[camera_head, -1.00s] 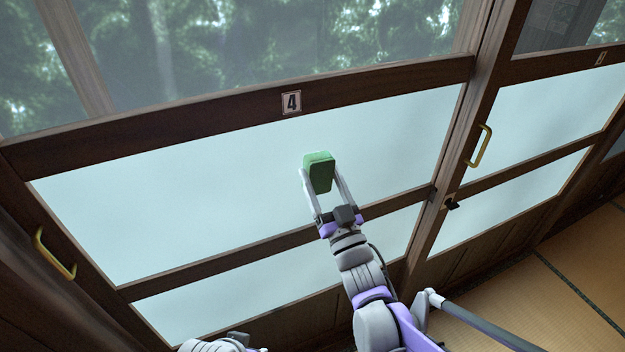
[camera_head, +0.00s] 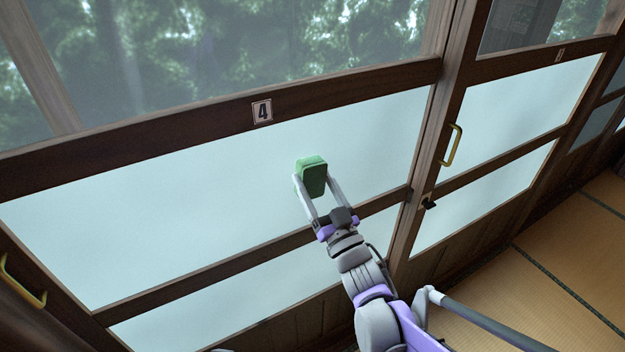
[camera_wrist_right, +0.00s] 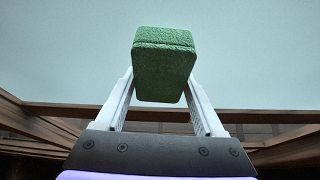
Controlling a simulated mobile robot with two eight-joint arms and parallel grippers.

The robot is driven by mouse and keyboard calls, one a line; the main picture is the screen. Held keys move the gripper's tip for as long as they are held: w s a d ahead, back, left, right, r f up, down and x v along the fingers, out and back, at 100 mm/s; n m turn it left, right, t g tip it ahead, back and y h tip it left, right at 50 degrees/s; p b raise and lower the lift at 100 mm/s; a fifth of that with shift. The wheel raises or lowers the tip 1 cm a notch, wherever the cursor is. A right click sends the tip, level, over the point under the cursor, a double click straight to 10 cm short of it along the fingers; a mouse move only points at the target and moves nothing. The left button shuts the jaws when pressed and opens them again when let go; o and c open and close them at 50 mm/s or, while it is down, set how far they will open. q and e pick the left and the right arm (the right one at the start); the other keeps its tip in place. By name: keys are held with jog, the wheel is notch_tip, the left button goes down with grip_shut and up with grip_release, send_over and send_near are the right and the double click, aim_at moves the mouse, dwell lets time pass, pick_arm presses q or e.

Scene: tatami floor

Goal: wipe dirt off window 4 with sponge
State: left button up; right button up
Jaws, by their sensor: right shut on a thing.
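Window 4 is a sliding panel with a dark wood frame, marked by a "4" plate (camera_head: 262,111) on its crossbar. Below the plate is a pale frosted pane (camera_head: 200,190). No dirt stands out on the visible pane. My right gripper (camera_head: 316,186) is shut on a green sponge (camera_head: 311,175) and holds it in front of the frosted pane. In the right wrist view the sponge (camera_wrist_right: 163,65) sits between the two fingertips. I cannot tell whether it touches the pane. My left gripper is not in view.
A brass handle (camera_head: 22,284) is on the left edge of the frame. Another brass handle (camera_head: 452,146) is on the neighbouring panel at right, with a small dark latch (camera_head: 429,204) below it. Tatami floor (camera_head: 560,250) lies clear at lower right.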

jog(key=shift+s+d, duration=0.5)
jog(key=shift+s, duration=0.25)
jog(key=shift+s+d, duration=0.5)
jog(key=shift+s, duration=0.25)
jog(key=shift+s+d, duration=0.5)
jog(key=shift+s, duration=0.25)
jog(key=shift+s+d+p, duration=0.2)
jog(key=shift+s+d, duration=0.25)
jog(key=shift+s, duration=0.2)
jog(key=shift+s+d+p, duration=0.15)
jog(key=shift+s+d, duration=0.25)
jog(key=shift+s, duration=0.2)
jog(key=shift+w, duration=0.1)
